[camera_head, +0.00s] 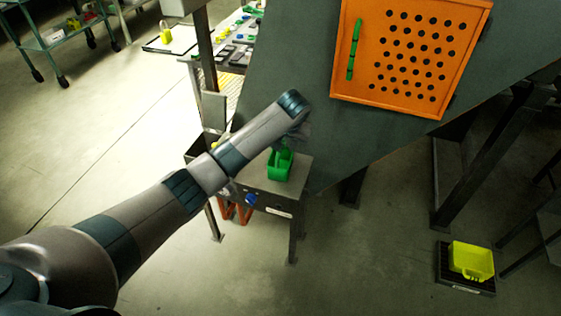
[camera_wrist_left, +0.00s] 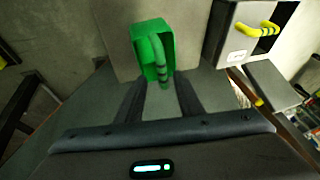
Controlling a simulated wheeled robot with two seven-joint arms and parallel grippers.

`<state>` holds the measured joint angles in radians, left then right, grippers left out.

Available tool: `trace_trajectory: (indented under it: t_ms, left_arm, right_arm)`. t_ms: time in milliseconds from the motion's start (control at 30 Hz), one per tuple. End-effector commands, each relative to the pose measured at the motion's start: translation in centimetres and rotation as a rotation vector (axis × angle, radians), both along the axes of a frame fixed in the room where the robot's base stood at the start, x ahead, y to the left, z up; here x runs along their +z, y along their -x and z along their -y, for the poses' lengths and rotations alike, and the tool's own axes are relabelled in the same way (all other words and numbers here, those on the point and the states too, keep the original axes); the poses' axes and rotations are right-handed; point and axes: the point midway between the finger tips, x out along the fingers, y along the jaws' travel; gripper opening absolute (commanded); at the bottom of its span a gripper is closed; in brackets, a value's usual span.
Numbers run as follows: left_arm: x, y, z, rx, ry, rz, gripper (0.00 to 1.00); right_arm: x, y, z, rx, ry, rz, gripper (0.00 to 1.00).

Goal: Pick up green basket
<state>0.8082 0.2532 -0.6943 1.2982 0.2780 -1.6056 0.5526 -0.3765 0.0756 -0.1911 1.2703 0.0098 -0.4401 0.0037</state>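The green basket (camera_head: 279,168) stands on a small grey table in the head view. In the left wrist view the basket (camera_wrist_left: 146,52) is at the top centre, its ribbed handle pointing toward my gripper. My left gripper (camera_wrist_left: 163,84) is open, with a dark finger on either side of the handle's near end and a gap visible on both sides. In the head view the left gripper (camera_head: 284,142) is just above the basket and partly hidden by my forearm. My right gripper is not in view.
The small table (camera_head: 297,172) stands beside a large dark slanted panel bearing an orange perforated board (camera_head: 415,50). A yellow basket (camera_head: 470,260) sits on a black platform on the floor at right. A yellow-handled grey box (camera_wrist_left: 240,38) shows in the wrist view. Open floor lies around the table.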

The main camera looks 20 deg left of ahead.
Motion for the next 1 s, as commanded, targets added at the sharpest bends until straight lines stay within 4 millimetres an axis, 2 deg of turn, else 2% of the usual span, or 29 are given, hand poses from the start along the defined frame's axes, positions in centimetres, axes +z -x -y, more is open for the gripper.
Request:
trace_trajectory:
  t_ms: [400, 933, 967, 1000]
  left_arm:
    - [-4.1, -1.0, -1.4, 0.000, -0.001, -0.002, 0.34]
    - [-4.4, -1.1, -1.4, 0.000, 0.000, 0.000, 0.34]
    - [-4.4, -1.1, -1.4, 0.000, 0.000, 0.000, 0.29]
    - [-4.4, -1.1, -1.4, 0.000, 0.000, 0.000, 0.20]
  right_arm:
    - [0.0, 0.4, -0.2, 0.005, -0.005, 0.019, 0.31]
    - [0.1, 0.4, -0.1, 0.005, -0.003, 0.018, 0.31]
    - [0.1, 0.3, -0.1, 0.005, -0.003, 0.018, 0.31]
    - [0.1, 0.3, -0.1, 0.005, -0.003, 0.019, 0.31]
